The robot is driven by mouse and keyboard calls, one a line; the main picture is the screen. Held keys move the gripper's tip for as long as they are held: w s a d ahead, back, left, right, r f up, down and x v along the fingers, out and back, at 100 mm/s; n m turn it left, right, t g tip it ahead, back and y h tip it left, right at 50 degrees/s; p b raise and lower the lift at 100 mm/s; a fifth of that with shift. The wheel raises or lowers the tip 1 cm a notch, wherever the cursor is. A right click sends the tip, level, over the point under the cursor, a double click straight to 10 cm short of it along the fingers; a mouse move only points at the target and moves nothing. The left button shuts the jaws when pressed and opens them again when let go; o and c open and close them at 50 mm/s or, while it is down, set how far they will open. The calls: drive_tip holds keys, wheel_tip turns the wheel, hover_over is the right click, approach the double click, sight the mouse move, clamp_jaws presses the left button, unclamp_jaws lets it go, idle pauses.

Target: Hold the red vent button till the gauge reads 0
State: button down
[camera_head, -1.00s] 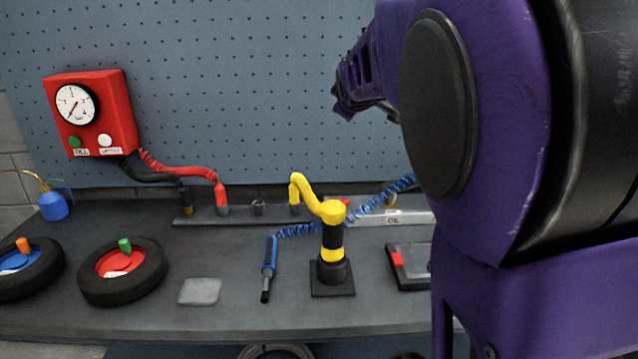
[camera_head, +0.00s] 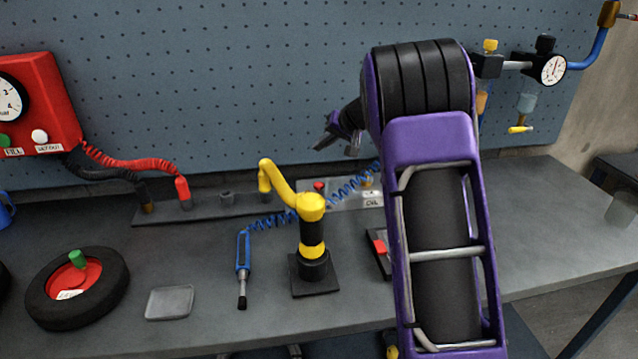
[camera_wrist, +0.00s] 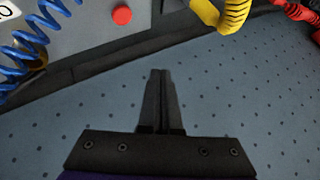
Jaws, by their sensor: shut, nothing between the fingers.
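The red button (camera_head: 319,186) is a small round cap on a grey plate at the back of the bench. It also shows at the top of the wrist view (camera_wrist: 122,15). One white dial gauge (camera_head: 8,98) is on the red box at the left, cut by the frame edge. Another small gauge (camera_head: 552,69) is at the upper right; I cannot read either needle. My gripper (camera_head: 337,148) is above the button, near the pegboard, apart from it. In the wrist view, its fingers (camera_wrist: 161,72) are together and empty, below the button in the picture.
A yellow jointed arm model (camera_head: 312,225) stands in front of the plate. A blue coiled hose (camera_head: 350,190) lies across the plate beside the button. A wheel (camera_head: 78,287) and grey pad (camera_head: 170,302) lie at the left. The right bench top is clear.

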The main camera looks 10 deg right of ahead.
drive_tip(key=b, duration=0.5)
hover_over(321, 186)
wheel_tip(321, 186, down, 8)
drive_tip(key=shift+r, duration=0.25)
drive_tip(key=shift+f+b, duration=0.65)
drive_tip(key=shift+b, duration=0.05)
drive_tip(key=shift+f, duration=0.15)
idle(1.1)
drive_tip(key=shift+f+b, duration=0.3)
drive_tip(key=shift+b, duration=0.4)
drive_tip(key=shift+s+f, duration=0.1)
drive_tip(key=shift+f, duration=0.45)
idle(0.9)
idle(2.4)
drive_tip(key=shift+r, duration=1)
